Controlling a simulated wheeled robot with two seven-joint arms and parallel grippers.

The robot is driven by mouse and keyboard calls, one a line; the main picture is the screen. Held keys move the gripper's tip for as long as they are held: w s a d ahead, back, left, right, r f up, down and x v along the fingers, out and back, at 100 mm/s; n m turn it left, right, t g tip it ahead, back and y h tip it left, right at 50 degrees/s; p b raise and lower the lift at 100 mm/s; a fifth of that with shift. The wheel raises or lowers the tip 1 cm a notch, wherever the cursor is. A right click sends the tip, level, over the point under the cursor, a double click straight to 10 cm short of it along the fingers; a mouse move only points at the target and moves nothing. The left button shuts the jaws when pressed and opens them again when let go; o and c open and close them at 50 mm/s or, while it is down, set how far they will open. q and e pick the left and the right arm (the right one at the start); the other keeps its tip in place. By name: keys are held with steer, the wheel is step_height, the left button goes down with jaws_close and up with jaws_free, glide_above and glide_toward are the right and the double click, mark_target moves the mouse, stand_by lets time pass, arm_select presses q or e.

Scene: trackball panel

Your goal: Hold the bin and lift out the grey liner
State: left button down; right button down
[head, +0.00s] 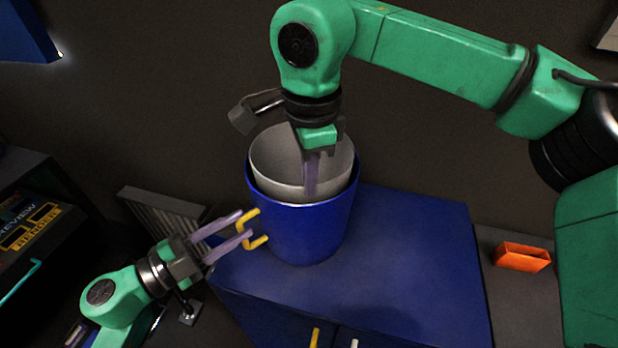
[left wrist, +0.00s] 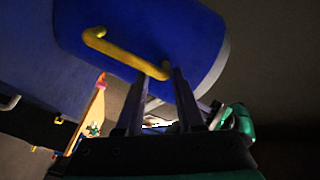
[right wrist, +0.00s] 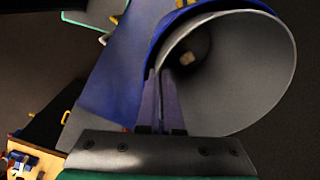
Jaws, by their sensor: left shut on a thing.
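The blue bin (head: 305,235) stands upright on a blue cabinet top. The grey liner (head: 277,172) sits inside it, its rim standing above the bin's rim; it also shows in the right wrist view (right wrist: 245,75). My left gripper (head: 246,227) is shut on the bin's yellow handle (left wrist: 125,54), at the bin's left side. My right gripper (right wrist: 158,78) comes down from above, its fingers nearly together at the liner's near rim, with the thin wall between the tips. The liner's lower part is hidden inside the bin.
The blue cabinet top (head: 410,250) is clear to the right of the bin. An orange open box (head: 521,257) lies further right on a dark surface. A grey ribbed panel (head: 165,215) stands behind my left gripper. A dark console (head: 30,220) is at the far left.

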arm_select(q)
steer(key=shift+f, duration=0.25)
arm_select(e)
steer(key=shift+r, duration=4.2)
arm_select(q)
steer(key=c, duration=0.5)
jaws_free()
steer(key=shift+o, duration=0.2)
steer(key=shift+w+r, duration=0.1)
arm_select(e)
steer(key=shift+w+f, duration=0.1)
steer(key=shift+w, duration=0.05)
arm_select(q)
steer(key=v, duration=1.2)
steer(key=o, duration=0.3)
